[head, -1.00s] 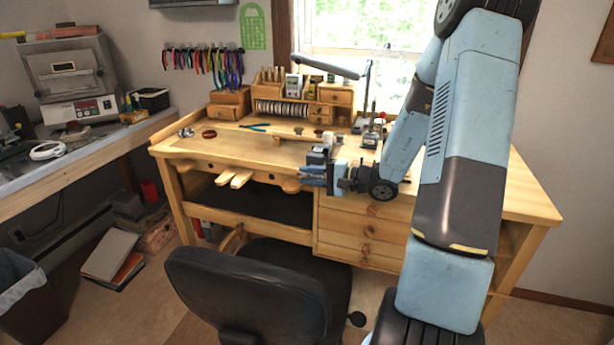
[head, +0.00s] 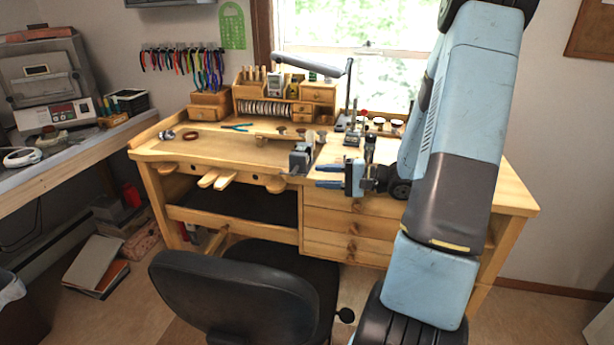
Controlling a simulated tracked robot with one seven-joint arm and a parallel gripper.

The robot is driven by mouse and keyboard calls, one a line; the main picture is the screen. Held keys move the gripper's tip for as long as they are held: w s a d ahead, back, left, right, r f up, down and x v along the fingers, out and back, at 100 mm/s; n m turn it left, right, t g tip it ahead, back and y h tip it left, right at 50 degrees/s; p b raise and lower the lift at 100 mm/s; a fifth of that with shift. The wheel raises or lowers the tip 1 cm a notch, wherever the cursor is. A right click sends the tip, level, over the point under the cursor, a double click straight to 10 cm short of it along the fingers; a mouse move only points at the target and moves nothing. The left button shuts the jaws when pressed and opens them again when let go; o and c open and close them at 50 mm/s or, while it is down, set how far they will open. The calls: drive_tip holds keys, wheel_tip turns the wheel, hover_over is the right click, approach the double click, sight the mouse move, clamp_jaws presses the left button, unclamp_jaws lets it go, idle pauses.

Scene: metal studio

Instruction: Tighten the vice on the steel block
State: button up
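The vice (head: 301,158) is a small grey and dark one, mounted at the front edge of the wooden bench (head: 235,150), right of the middle. A steel block cannot be made out clearly at this size; a pale piece shows at the top of the vice. The vice's handle cannot be made out. My gripper (head: 319,176) is to the right of the vice and a little lower, in front of the bench drawers. Its two blue fingers point left and are apart with a gap between them. Nothing shows between them, and they look clear of the vice.
A black chair (head: 240,295) stands in front of the bench. A desk lamp (head: 310,66), a small drawer organiser (head: 318,93) and small tools stand at the back. Blue-handled pliers (head: 237,127) lie on the bench top. The bench's left part is mostly clear.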

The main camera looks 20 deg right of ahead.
drive_tip(key=shift+v, duration=2.15)
drive_tip(key=shift+a+r+n+g, duration=0.1)
drive_tip(key=shift+a+n+g, duration=0.2)
drive_tip(key=shift+a+g, duration=0.1)
drive_tip(key=c, duration=0.3)
drive_tip(key=a+n+g, duration=0.1)
drive_tip(key=g, duration=0.1)
drive_tip(key=a+n+g, duration=0.2)
drive_tip(key=s+a+r+n+g, duration=0.1)
drive_tip(key=a+n+g, duration=0.1)
drive_tip(key=shift+a, duration=0.25)
clamp_jaws()
wheel_tip(320, 180, up, 15)
drive_tip(key=n+g+h, duration=0.1)
drive_tip(key=n+h, duration=1.3)
drive_tip(key=h, duration=0.2)
hover_over(295, 171)
drive_tip(key=s+a, duration=0.1)
drive_tip(key=s, duration=0.4)
drive_tip(key=x, duration=1.4)
drive_tip(key=shift+a+f, duration=0.1)
drive_tip(key=shift+a, duration=0.2)
